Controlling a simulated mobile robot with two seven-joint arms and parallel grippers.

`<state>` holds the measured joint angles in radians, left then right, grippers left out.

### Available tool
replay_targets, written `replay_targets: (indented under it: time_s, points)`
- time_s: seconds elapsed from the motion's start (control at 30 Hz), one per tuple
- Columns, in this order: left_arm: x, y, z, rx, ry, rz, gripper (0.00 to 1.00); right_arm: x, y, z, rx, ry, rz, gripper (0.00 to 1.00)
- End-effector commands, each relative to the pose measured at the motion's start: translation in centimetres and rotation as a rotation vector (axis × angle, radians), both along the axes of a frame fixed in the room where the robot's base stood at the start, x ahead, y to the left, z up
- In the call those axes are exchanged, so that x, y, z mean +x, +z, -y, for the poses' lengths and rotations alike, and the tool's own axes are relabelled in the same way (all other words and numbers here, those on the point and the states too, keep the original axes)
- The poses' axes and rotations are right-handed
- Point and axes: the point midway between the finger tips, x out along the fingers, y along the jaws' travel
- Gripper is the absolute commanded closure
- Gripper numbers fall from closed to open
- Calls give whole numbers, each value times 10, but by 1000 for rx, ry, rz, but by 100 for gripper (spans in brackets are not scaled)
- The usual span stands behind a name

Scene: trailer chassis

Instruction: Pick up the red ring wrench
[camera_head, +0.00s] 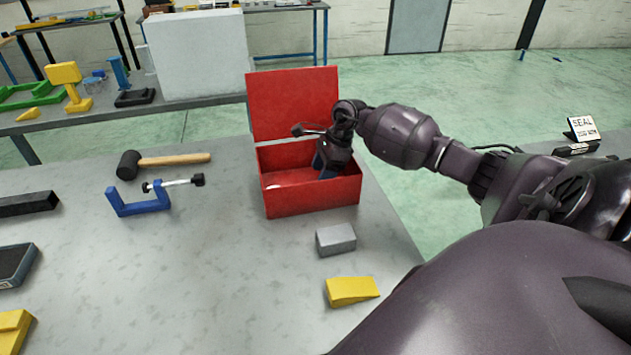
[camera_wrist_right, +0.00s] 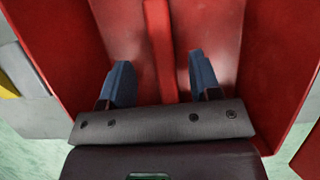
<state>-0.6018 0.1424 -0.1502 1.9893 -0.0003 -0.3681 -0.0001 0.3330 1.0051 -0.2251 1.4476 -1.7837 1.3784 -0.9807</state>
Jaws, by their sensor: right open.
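An open red toolbox (camera_head: 312,196) stands on the grey table with its lid raised at the back. My right gripper (camera_head: 325,170) reaches down into the right part of the box. In the right wrist view, its two blue fingers (camera_wrist_right: 160,64) are apart inside the box. A narrow red bar (camera_wrist_right: 158,40) runs lengthwise between them without visible grip. It may be the red ring wrench's shaft or a part of the box; I cannot tell which. No ring end is clearly visible. My left gripper is not in view.
A grey block (camera_head: 336,239) and a yellow wedge (camera_head: 352,291) lie in front of the box. A mallet (camera_head: 165,161) and a blue clamp (camera_head: 140,205) lie to its left. The box walls stand close around the gripper. The table's middle is clear.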

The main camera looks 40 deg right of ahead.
Motion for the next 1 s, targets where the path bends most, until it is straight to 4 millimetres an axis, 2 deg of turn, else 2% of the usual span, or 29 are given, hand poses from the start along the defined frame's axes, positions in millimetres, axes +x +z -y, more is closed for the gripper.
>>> replay_targets:
  time_s: [0.3,0.97,1.0]
  points:
    - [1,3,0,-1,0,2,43,10,-31,-13,1,0,0,43]
    - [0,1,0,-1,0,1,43,10,-35,-13,-1,0,0,43]
    - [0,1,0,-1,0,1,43,10,-35,-13,0,0,0,47]
